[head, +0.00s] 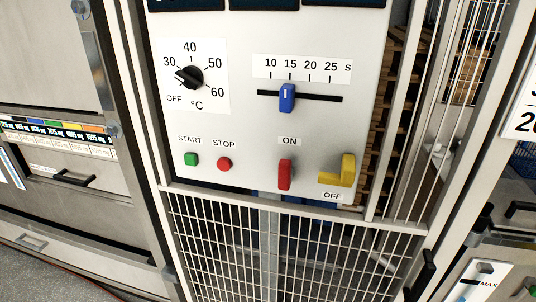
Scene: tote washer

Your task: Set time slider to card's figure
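The time slider is a blue knob (287,98) on a black horizontal slot in the white control panel (250,125). Its scale plate (302,68) above reads 10, 15, 20, 25 s. The knob stands at about the 15 mark. A chart with coloured headings (60,137) hangs on the left cabinet, its print too small to read. A white sign (523,110) is cut off by the right edge. I cannot tell whether either is the card. Neither of my grippers shows in the head view.
A black temperature dial (189,77) sits left of the slider. Below are a green START button (191,159), a red STOP button (224,164), a red ON handle (285,174) and a yellow lever (341,172) by OFF. Wire mesh (235,230) stands below the panel.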

